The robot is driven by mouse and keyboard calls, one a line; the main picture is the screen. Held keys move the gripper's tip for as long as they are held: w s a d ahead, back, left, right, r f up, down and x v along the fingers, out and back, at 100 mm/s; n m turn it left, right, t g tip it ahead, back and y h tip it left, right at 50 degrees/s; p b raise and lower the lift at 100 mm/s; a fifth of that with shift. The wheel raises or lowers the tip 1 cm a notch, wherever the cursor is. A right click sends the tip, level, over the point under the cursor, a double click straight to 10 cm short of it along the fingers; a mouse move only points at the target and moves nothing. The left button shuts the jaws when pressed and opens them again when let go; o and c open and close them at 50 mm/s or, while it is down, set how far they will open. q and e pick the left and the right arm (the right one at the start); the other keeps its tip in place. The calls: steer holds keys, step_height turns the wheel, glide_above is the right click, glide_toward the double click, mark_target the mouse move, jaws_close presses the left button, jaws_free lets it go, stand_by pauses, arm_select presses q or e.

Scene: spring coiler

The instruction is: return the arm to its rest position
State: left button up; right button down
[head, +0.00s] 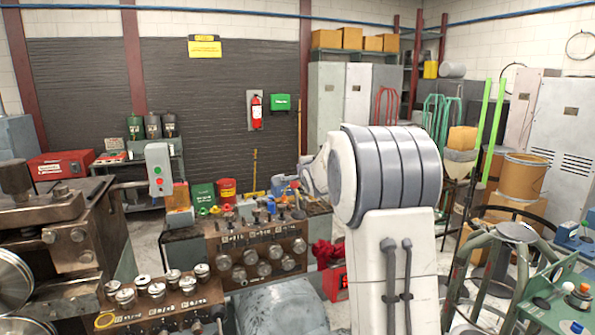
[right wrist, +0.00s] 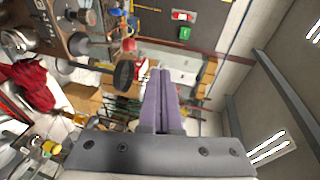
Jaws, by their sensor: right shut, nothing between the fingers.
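My right arm (head: 390,180), white with grey bands, stands large in the middle right of the head view. A paler part of it reaches away behind the rounded joint, and its gripper is hidden there. In the right wrist view my right gripper (right wrist: 160,75) has its two purple fingers pressed together with nothing between them. It points into open air, with the room showing sideways behind it. My left gripper is in neither view.
Tooling benches (head: 255,245) with metal parts stand ahead and left, beside a heavy machine (head: 60,240). A red cloth (head: 327,254) lies right of the bench. A round-topped stand (head: 516,232), drums (head: 523,178) and a green control panel (head: 560,302) are at right.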

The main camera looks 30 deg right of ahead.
steer(key=s+a+f+n+g+y+b, duration=0.15)
steer(key=s+a+f+n, duration=0.3)
steer(key=a, duration=0.55)
steer(key=s+a+f+n+g+y, duration=0.3)
steer(key=a+f+n, duration=0.15)
steer(key=a, duration=0.65)
steer(key=s+a+f+n+g+y+b, duration=0.15)
steer(key=s+a+f+n, duration=0.3)
steer(key=a, duration=0.55)
steer(key=s+a+f+n+g+y, duration=0.1)
steer(key=s+a+f+n, duration=0.15)
steer(key=s, duration=0.25)
steer(key=s+a+f+n+g, duration=0.2)
steer(key=s+a+n, duration=0.1)
steer(key=s, duration=0.2)
steer(key=s+a+f+n+g+y, duration=0.1)
steer(key=s+a+f+n, duration=0.15)
steer(key=s, duration=0.25)
steer(key=s+f+n+g, duration=0.2)
steer(key=s+n, duration=0.2)
steer(key=s, duration=0.4)
steer(key=s+a+f+n+g+h+b, duration=0.1)
steer(key=s+n, duration=0.3)
steer(key=s, duration=0.4)
steer(key=shift+a+f+g+b, duration=0.2)
steer(key=shift+f+g+b, duration=0.1)
steer(key=shift+f+g, duration=0.5)
steer(key=shift+s+f, duration=0.15)
